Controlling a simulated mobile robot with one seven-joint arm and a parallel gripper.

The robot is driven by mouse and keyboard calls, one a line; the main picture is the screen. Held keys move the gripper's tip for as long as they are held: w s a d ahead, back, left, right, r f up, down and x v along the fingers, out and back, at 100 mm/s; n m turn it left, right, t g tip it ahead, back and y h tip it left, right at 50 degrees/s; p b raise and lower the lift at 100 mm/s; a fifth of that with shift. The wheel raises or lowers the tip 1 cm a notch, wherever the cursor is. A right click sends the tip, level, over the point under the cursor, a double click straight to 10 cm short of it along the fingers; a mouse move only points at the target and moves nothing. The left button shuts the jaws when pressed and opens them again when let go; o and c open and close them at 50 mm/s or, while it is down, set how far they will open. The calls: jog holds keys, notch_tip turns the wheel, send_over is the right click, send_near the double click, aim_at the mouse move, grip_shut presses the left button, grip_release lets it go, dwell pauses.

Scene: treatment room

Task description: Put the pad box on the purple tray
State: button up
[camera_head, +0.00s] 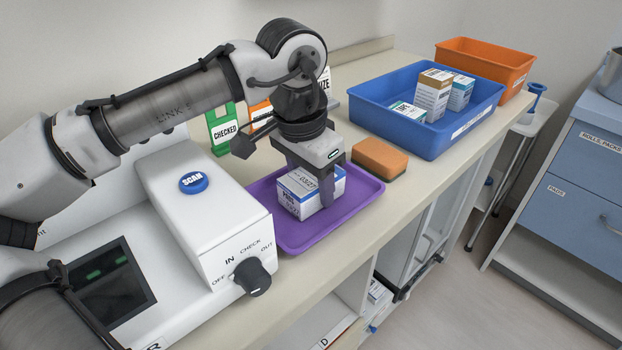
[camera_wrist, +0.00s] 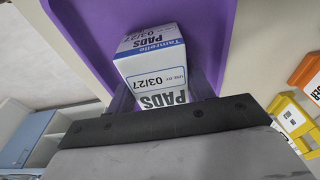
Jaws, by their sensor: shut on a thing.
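The pad box (camera_head: 304,196) is white and blue with printed text, and it is at the purple tray (camera_head: 267,217). My gripper (camera_head: 312,191) points down over the tray and is shut on the box. In the wrist view the pad box (camera_wrist: 153,66) shows "PADS" and "03/27" between the fingers, with the purple tray (camera_wrist: 205,35) behind it. The box looks to be on or just above the tray floor; I cannot tell whether it touches. The fingers hide part of its sides.
A white scanner machine (camera_head: 200,195) stands left of the tray. A brown sponge block (camera_head: 380,158) lies just behind the tray's right side. A blue bin (camera_head: 465,125) with several boxes and an orange bin (camera_head: 500,60) stand farther back. Coloured signs (camera_head: 222,130) stand behind my gripper.

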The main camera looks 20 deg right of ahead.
aim_at(302, 180)
jog(key=o, duration=1)
jog(key=r, duration=0.4)
jog(key=a+r, duration=0.1)
jog(key=r, duration=0.3)
jog(key=r+p, duration=0.1)
jog(key=r, duration=0.3)
jog(key=shift+s+a, duration=0.3)
jog(key=shift+a, duration=0.05)
